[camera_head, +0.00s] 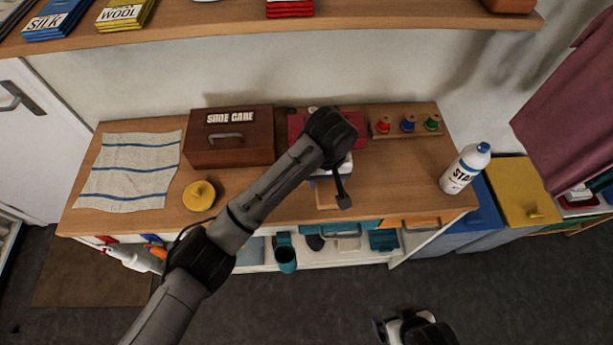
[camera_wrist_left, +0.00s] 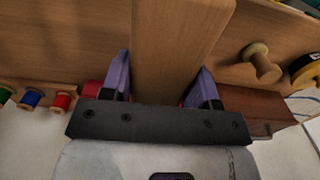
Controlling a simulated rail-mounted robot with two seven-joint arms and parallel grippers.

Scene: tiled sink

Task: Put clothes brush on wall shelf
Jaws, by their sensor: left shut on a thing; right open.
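The wooden clothes brush (camera_wrist_left: 172,45) fills the upper middle of the left wrist view, between the two purple fingers of my left gripper (camera_wrist_left: 160,90). These fingers are shut on it. In the head view my left gripper (camera_head: 327,183) is over the middle of the wooden counter, mostly hidden by my own arm. A bit of wood below it there looks like the brush (camera_head: 327,199); its bristles are not visible. The wall shelf (camera_head: 330,27) runs along the top of the head view. My right gripper (camera_head: 412,330) is low in the head view, open and away from the counter.
Stacked yellow packets (camera_head: 122,14) and blue packets (camera_head: 55,20) stand on the shelf's left; red ones (camera_head: 290,8) stand mid-shelf. Shelf room shows between the packet stacks.

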